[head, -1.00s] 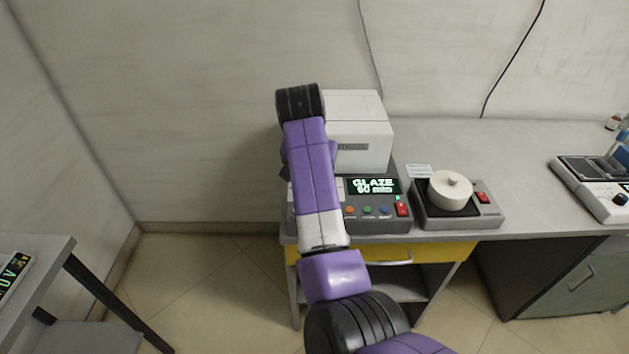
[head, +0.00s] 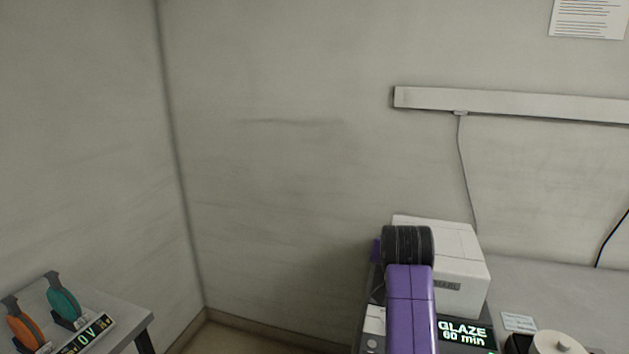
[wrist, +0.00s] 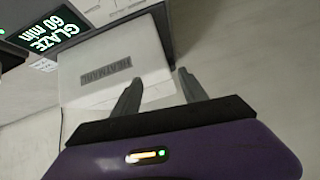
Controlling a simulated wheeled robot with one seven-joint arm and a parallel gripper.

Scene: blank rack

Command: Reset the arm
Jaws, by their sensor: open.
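My purple arm with a black joint shows in the head view at the lower right, in front of the white machine; my gripper's fingers are hidden there. In the wrist view my gripper (wrist: 158,84) is open, its two grey fingers apart with nothing between them. A white box-shaped machine (wrist: 110,68) with a grey label plate stands beyond the fingertips. It also shows in the head view (head: 462,265), behind my arm. Its display (head: 465,333) reads "GLAZE 60 min".
The grey bench (head: 560,285) runs to the right, with a round off-white lidded piece (head: 558,343) at the bottom edge. Open wall fills the middle.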

